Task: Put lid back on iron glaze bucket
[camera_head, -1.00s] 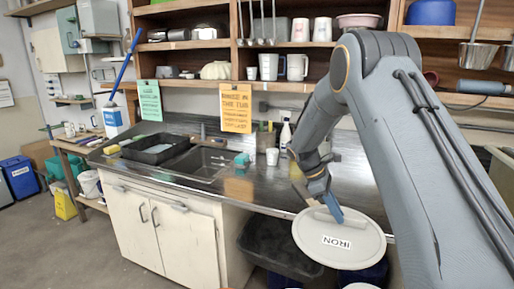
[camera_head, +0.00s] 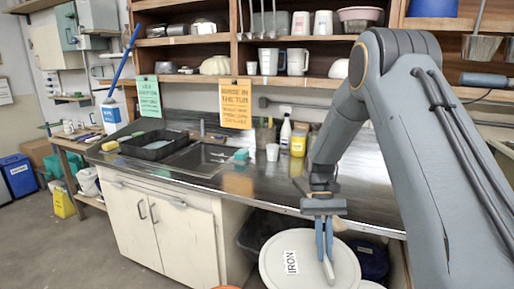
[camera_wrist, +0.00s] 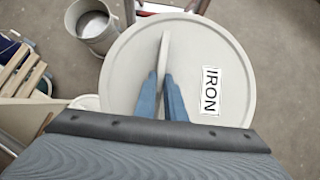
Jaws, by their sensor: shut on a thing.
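The round off-white lid (camera_head: 345,268) carries a white label reading IRON. It shows large in the wrist view (camera_wrist: 128,75), seen from above, with a raised bar handle across its middle. My gripper (camera_head: 325,255) has its two blue fingers shut on that handle; in the wrist view my gripper (camera_wrist: 160,85) pinches the handle's near end. The lid is held in front of the counter's lower edge. A grey open bucket (camera_wrist: 98,42) with something inside stands beyond the lid's upper left rim in the wrist view; I cannot read any label on it.
A black bin (camera_head: 247,238) and a dark blue container (camera_head: 374,262) are partly hidden behind the lid. The steel counter (camera_head: 285,185) with sink runs behind, above a white cabinet (camera_head: 165,235). Wooden slats (camera_wrist: 22,75) lie left in the wrist view. Open floor shows at the left.

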